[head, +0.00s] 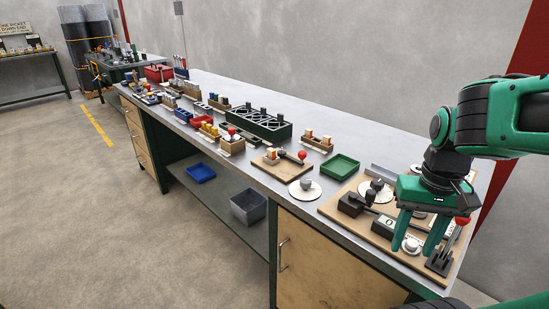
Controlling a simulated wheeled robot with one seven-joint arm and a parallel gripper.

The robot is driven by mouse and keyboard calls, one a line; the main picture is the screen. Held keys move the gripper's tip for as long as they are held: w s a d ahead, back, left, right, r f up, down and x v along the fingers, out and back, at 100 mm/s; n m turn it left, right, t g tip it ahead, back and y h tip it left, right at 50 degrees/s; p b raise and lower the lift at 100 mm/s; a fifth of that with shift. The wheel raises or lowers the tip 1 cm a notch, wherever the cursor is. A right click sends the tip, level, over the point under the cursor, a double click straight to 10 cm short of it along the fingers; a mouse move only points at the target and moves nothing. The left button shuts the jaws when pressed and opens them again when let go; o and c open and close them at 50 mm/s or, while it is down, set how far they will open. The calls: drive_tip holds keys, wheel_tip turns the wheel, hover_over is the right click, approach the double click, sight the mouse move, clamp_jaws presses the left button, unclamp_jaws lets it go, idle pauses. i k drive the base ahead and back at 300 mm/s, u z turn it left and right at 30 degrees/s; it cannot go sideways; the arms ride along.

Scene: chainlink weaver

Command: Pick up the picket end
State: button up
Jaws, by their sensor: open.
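My gripper (416,245) is green, points down and is open, with its two fingers apart over the wooden fixture board (334,209) at the near right end of the bench. A small pale round piece (411,245) shows between the fingers; I cannot tell whether they touch it. I cannot tell for certain which small part is the picket end. A grey rounded piece sits on a white disc (300,194) left of the board. A dark block with upright prongs (439,263) stands at the board's near right corner. My gripper and arm hide part of the board.
The long grey bench (345,149) carries a green tray (340,167), a wooden block with a red-knobbed lever (281,160), a dark green rack (256,124) and several small part holders. A red knob (462,221) stands close right of my gripper. A wall runs behind.

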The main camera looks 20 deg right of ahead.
sight(271, 152)
drive_tip(key=k, duration=1)
drive_tip(key=u, duration=0.65)
drive_tip(key=i, duration=1.25)
drive_tip(key=z, duration=0.95)
